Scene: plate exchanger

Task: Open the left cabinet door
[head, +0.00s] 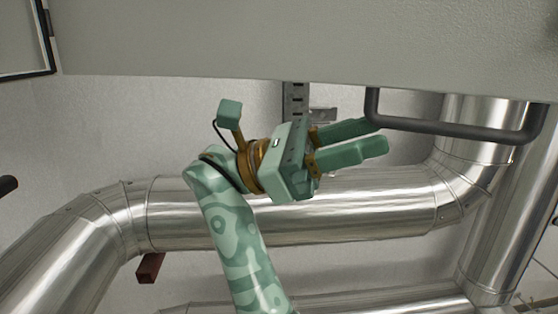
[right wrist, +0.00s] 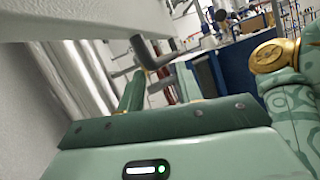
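A pale grey cabinet panel (head: 250,45) spans the top of the head view. A dark bar handle (head: 455,130) sits at its lower edge on the right. My right gripper (head: 382,136) is green, with its two fingers pointing right at the handle's left end. The fingers are apart with nothing clearly held between them. In the right wrist view, the handle (right wrist: 150,55) shows just beyond the fingertips (right wrist: 158,82); I cannot tell whether they touch. A dark-edged panel (head: 22,40) with a hinge shows at the upper left. My left gripper is not in view.
Large shiny metal pipes (head: 330,208) run below and behind my right arm, with an upright pipe (head: 515,220) at the right. A perforated metal bracket (head: 294,100) stands behind the gripper. A blue cabinet (right wrist: 205,75) shows in the right wrist view.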

